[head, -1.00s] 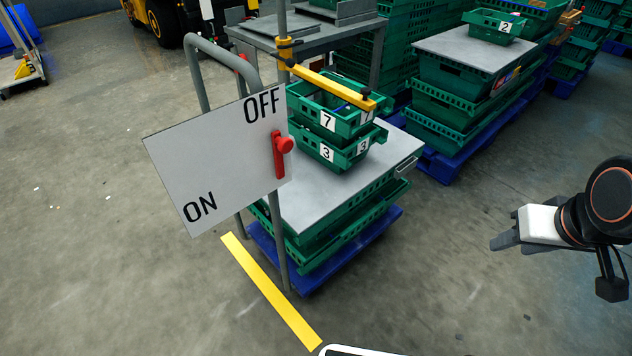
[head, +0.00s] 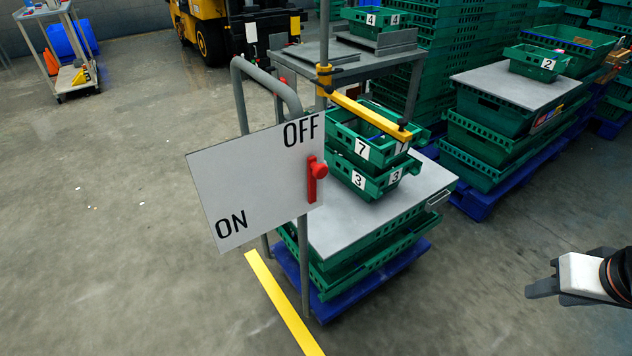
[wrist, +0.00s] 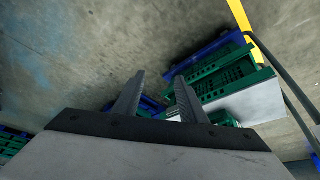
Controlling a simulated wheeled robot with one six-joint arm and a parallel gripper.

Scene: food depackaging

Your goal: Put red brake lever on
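The red brake lever (head: 312,182) is mounted at the right edge of a tilted white sign board (head: 250,180). It stands about upright just below the word OFF, with its round knob near the top. The word ON is at the board's lower left, away from the lever. My gripper (head: 533,287) is at the lower right of the head view, well apart from the lever. In the wrist view, the two fingers of my gripper (wrist: 157,98) are spread with nothing between them. The lever does not show in the wrist view.
A grey tube frame (head: 240,95) stands beside the board. A yellow bar (head: 368,113) sticks out above crates labelled 7 and 3 (head: 362,150). A blue pallet (head: 345,290) carries the stack. A yellow floor line (head: 280,300) runs in front. The floor at left is open.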

